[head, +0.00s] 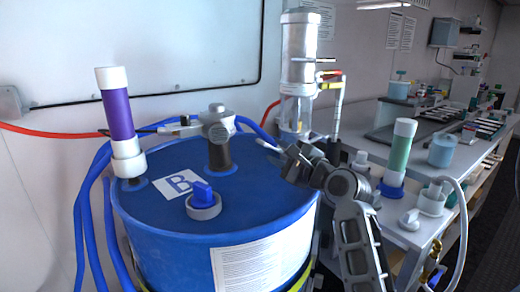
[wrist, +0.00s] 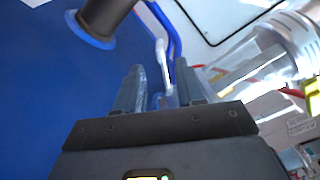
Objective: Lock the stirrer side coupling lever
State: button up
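A blue drum (head: 240,190) carries an upright stirrer post with a grey coupling head (head: 218,125). The post's dark lower part (wrist: 103,18) shows at the top left of the wrist view. A slim white lever (head: 268,147) lies at the drum's far right edge, just ahead of my gripper (head: 290,158). In the wrist view the white lever (wrist: 161,58) runs up between the fingers of my gripper (wrist: 160,80), which stand apart. Its near end sits by a small blue part. I cannot tell whether a finger touches it.
A purple tube (head: 118,118) and a blue-handled cap (head: 203,198) stand on the drum. A clear cylinder (head: 298,65) rises behind it. A bench (head: 425,150) with a green tube (head: 399,150) is on the right. Blue hoses (head: 90,210) run down the left.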

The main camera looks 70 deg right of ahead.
aim_at(267, 146)
jog(key=x, duration=0.7)
jog(key=shift+w, duration=0.2)
jog(key=shift+c, duration=0.3)
grip_shut()
